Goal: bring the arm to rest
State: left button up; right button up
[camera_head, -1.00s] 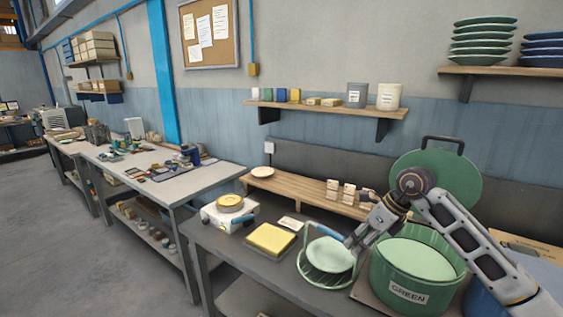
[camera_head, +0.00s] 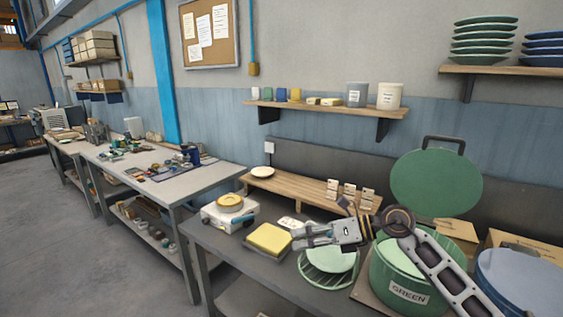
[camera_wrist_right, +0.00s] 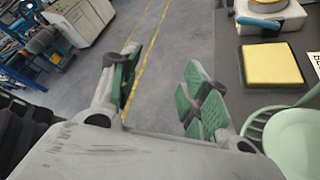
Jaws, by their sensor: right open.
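My right gripper (camera_head: 299,238) reaches in from the right above the bench, between the yellow sponge and the green bin. In the right wrist view its two green-padded fingers (camera_wrist_right: 158,95) are apart with only floor between them, so it is open and empty. A pale green plate (camera_head: 328,259) stands in the green wire dish rack (camera_head: 316,281) below the gripper, partly hidden by it. The plate also shows in the right wrist view (camera_wrist_right: 297,140), to the right of the fingers and apart from them. My left gripper is in neither current view.
The green bin (camera_head: 408,291), labelled GREEN, stands right of the rack, its round lid (camera_head: 436,183) upright behind it. A blue bin (camera_head: 520,283) is at far right. A yellow sponge (camera_head: 269,238) and a white device (camera_head: 230,216) lie left. A wooden riser (camera_head: 300,190) runs behind.

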notch_tip(320, 180, up, 9)
jog(key=d+m+t+y, duration=0.1)
jog(key=m+t+y, duration=0.3)
jog(key=m+t, duration=0.9)
jog(key=w+d+f+m+t+h, duration=0.35)
jog(key=d+m+t+h, duration=0.3)
jog(key=m+h, duration=0.4)
jog(key=s+d+f+m+g+h, duration=0.3)
jog(key=d+f+m+g+h, duration=0.15)
jog(key=f+m, duration=0.35)
jog(key=s+d+f+m+g+h, duration=0.25)
jog(key=d+f+m+h, duration=0.2)
jog(key=f+m, duration=0.4)
jog(key=s+f+m+g+y, duration=0.2)
jog(key=s+f+g, duration=1)
jog(key=s+f, duration=0.9)
jog(key=s+f+g, duration=0.1)
jog(key=s+f, duration=0.1)
jog(key=f, duration=1.4)
jog(key=s+f, duration=0.2)
jog(key=f, duration=1.3)
jog(key=s+d+f, duration=0.3)
jog(key=s+f, duration=0.6)
jog(key=s, duration=0.2)
jog(key=s+d+f+g, duration=0.1)
jog(key=s+d+f, duration=0.2)
jog(key=s+f, duration=0.7)
jog(key=shift+s+f+n, duration=0.15)
jog(key=shift+s+n, duration=0.15)
jog(key=shift+s, duration=0.1)
